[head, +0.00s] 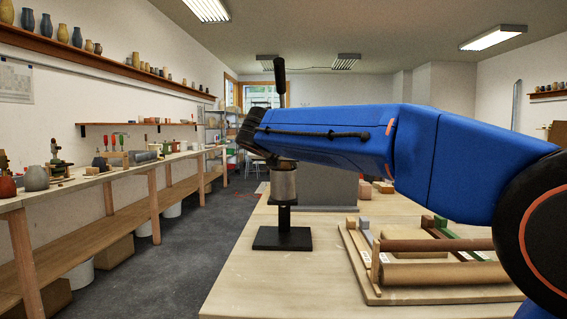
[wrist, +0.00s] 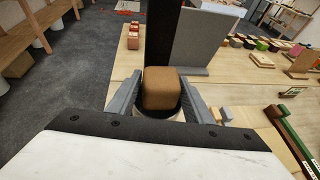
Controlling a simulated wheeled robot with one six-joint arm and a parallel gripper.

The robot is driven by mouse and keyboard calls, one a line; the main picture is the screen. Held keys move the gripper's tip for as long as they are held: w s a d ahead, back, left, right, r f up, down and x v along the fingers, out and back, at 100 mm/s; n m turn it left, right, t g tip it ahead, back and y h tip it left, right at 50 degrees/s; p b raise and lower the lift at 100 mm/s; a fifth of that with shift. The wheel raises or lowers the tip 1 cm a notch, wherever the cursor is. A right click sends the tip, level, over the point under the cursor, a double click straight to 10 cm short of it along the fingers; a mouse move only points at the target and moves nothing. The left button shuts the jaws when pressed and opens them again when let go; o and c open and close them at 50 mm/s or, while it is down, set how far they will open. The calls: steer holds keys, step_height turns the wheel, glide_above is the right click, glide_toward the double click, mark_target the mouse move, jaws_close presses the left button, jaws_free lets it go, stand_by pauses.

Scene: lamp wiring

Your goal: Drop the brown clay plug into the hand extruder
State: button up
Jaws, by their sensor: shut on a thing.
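The brown clay plug (wrist: 161,88) is a rounded block in the wrist view, held between the two grey fingers of my gripper (wrist: 159,97). The hand extruder shows in the head view as a metal barrel (head: 283,183) on a black stand with a square foot (head: 282,238). My gripper is at the barrel's top, largely hidden in the head view by my blue arm. In the wrist view a dark round rim shows under the plug. I cannot tell whether the plug's lower end is inside the barrel.
A black upright bar (wrist: 160,35) stands just beyond the plug. A grey panel (wrist: 204,40) stands behind it. A wooden board with rollers (head: 430,272) lies to the right on the table (head: 240,285). The table's left edge is near the extruder.

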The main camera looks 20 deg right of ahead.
steer(key=shift+f, duration=0.4)
steer(key=o, duration=1.4)
steer(key=shift+o, duration=0.2)
steer(key=shift+a+f, duration=0.1)
steer(key=shift+f, duration=0.05)
steer(key=shift+s+a, duration=0.1)
steer(key=r+v, duration=0.1)
steer(key=v, duration=1.6)
steer(key=shift+s+d+r, duration=0.15)
steer(key=shift+d, duration=0.15)
